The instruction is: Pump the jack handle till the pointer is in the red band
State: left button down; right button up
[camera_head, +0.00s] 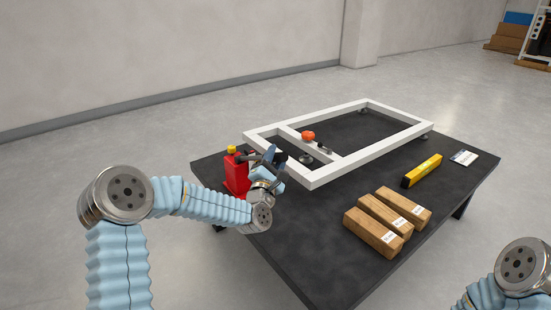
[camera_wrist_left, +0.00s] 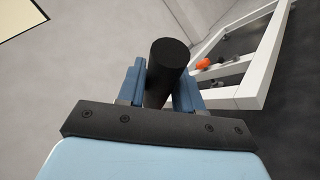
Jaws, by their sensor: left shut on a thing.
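A red jack (camera_head: 237,176) with a yellow cap stands at the left end of the dark table, beside the white frame. My left gripper (camera_head: 273,157) is at the jack's upper right side and partly covers it. In the left wrist view the blue fingers (camera_wrist_left: 160,85) are shut on the black jack handle (camera_wrist_left: 168,62), which sticks out between them. The handle's lower end is hidden behind the gripper. I cannot make out a pointer or a red band in either view. Of my right arm only a part shows at the lower right corner; its gripper is out of view.
Three wooden blocks (camera_head: 388,220), a yellow level (camera_head: 421,171) and a small white card (camera_head: 464,157) lie to the right.

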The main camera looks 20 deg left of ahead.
pick_arm(q)
notch_tip(320, 180, down, 15)
jog(key=s+d+m+t+h+b, duration=0.1)
jog(key=m+h+b, duration=0.5)
jog(key=b, duration=1.2)
jog(key=shift+s+d+m+t, duration=0.35)
jog(key=shift+d+m+t, duration=0.45)
jog(key=shift+m, duration=1)
jog(key=shift+a+f, duration=0.15)
jog(key=c, duration=0.8)
grip_release()
jog(key=shift+a, duration=0.1)
jog(key=shift+r, duration=0.2)
jog(key=v, duration=1.3)
jog(key=shift+s+f, duration=0.25)
jog(key=shift+f, duration=0.15)
